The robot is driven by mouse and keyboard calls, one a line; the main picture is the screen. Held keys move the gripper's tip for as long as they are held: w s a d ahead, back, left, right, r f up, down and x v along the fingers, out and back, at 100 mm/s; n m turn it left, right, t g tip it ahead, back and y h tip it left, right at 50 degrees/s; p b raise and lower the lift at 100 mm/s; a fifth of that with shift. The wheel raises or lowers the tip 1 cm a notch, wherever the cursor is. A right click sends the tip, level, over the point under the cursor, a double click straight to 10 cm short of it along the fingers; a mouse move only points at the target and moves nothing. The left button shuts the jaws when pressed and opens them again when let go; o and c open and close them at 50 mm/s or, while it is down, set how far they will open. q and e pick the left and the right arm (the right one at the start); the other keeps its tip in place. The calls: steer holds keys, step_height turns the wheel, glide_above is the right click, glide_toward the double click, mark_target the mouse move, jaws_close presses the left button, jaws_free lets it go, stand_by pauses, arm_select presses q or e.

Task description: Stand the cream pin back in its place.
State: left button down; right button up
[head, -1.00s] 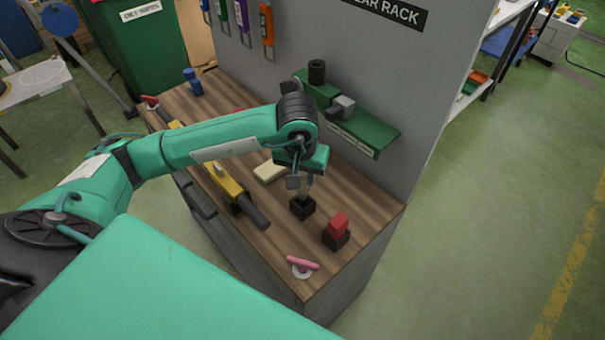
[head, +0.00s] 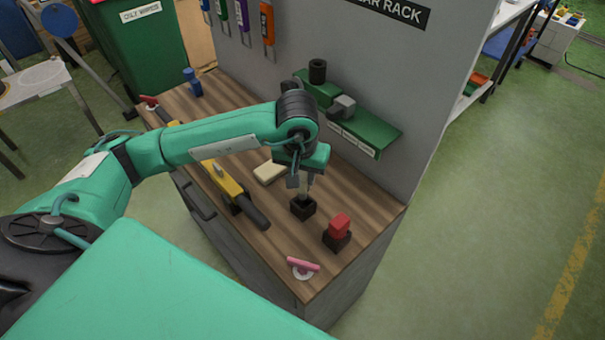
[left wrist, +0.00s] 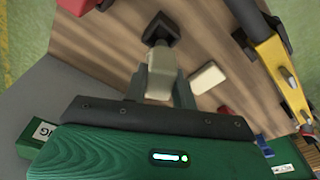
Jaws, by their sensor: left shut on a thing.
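The cream pin (left wrist: 162,72) is between the fingers of my left gripper (left wrist: 160,95) in the left wrist view. In the head view my left gripper (head: 302,184) points down over a small black block (head: 303,208), and a short pale part of the pin shows just above it. The pin looks upright, with its lower end at the black block, which also shows in the left wrist view (left wrist: 161,30). I cannot tell how far the pin is inside the block. My right gripper is not in view.
A red block on a black base (head: 337,240) stands to the right, and a pink piece on a white disc (head: 302,266) lies near the front corner. A cream slab (head: 269,173) and a yellow-black tool (head: 236,193) lie to the left. A green shelf (head: 372,133) is behind.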

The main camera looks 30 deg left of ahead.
arm_select(q)
steer(key=shift+s+a+f+b, duration=0.15)
steer(key=shift+a+f+b, duration=0.15)
steer(key=shift+a, duration=0.05)
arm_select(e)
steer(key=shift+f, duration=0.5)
arm_select(q)
steer(key=shift+f, duration=0.1)
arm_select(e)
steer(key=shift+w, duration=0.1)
arm_select(q)
steer(key=shift+d, duration=0.3)
steer(key=shift+w+d, duration=0.15)
steer(key=shift+w, duration=0.1)
steer(key=shift+s+r, duration=0.1)
steer(key=shift+r, duration=0.2)
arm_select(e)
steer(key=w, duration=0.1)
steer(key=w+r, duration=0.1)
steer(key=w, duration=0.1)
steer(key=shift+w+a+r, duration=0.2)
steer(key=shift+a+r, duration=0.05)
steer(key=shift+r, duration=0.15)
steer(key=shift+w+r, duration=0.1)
